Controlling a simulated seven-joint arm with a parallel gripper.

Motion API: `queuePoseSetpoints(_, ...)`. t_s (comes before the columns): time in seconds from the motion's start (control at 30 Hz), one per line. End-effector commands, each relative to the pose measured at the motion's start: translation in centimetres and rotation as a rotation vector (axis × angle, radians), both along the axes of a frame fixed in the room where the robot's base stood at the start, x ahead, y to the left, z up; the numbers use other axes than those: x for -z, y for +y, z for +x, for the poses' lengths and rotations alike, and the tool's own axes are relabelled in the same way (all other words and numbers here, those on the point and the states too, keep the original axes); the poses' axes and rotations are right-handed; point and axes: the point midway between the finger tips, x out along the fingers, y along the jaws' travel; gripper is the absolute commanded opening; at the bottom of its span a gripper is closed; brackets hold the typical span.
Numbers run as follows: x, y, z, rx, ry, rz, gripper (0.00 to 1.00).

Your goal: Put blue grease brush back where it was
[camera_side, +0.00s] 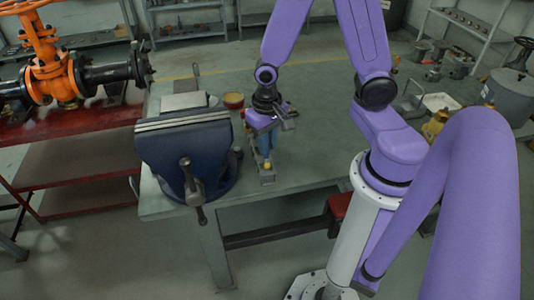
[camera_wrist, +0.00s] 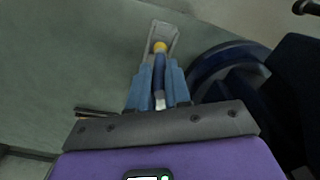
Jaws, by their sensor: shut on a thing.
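The blue grease brush (camera_wrist: 158,73) has a dark blue handle, a yellow end and a pale metal part near my palm. My gripper (camera_wrist: 158,80) is shut on it, with one light blue finger on each side. In the side view my gripper (camera_side: 266,138) points down over the bench just right of the vise, and the brush's yellow end (camera_side: 267,164) shows below the fingers. A narrow grey metal holder (camera_side: 267,179) lies on the bench under the yellow end. I cannot tell whether the brush touches it. The bristles are not clearly visible.
A dark blue vise (camera_side: 187,155) stands close on the left of my gripper; it shows in the wrist view (camera_wrist: 222,75) too. A red tin (camera_side: 233,100) is behind it. A white tray (camera_side: 441,103) and a yellow fitting (camera_side: 434,126) are at right. The bench (camera_side: 325,135) between is clear.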

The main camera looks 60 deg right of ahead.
Motion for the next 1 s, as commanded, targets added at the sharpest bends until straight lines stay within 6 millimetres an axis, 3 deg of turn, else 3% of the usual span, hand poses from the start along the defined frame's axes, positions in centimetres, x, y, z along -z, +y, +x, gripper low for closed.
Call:
queuePoseSetpoints(0.43,3.5,0.0,0.0,0.0,0.001,-0.001,0.0)
queuePoseSetpoints(0.93,4.2,0.0,0.0,0.0,0.0,0.0,0.0)
queuePoseSetpoints(0.97,4.1,0.0,0.0,0.0,0.0,0.0,0.24)
queuePoseSetpoints(1.0,4.1,0.0,0.0,0.0,-0.001,0.0,0.37)
